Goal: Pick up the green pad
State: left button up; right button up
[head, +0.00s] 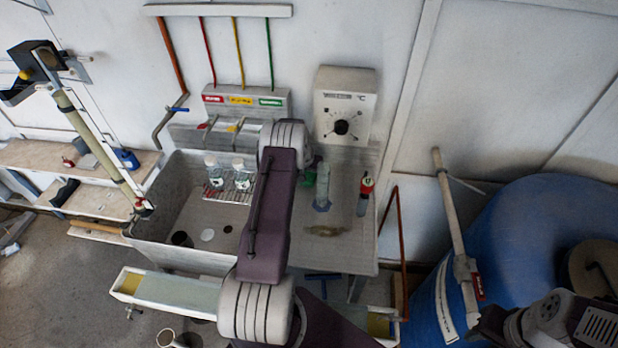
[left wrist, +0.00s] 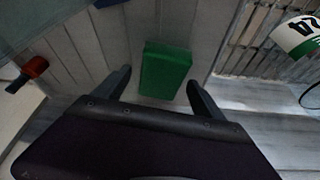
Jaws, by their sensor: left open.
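The green pad (left wrist: 165,70) shows in the left wrist view as a bright green block on a grey slatted surface. It lies ahead of my left gripper (left wrist: 158,90), between the lines of its two dark fingers. The fingers are spread, with a clear gap on either side of the pad; I cannot tell how far above or short of it they are. In the head view a small green patch (head: 309,179), likely the pad, shows beside the sink, just right of my left arm. My left gripper is mostly hidden there. My right gripper is not seen.
A clear bottle (head: 322,187) and a red-capped bottle (head: 364,194) stand right of the pad. A brownish object (head: 325,231) lies in front. Two jars (head: 214,170) stand on a rack in the sink (head: 158,225). The thermostat box (head: 344,105) is behind.

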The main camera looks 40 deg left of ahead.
pick_arm(q)
jog(key=c, duration=1.4)
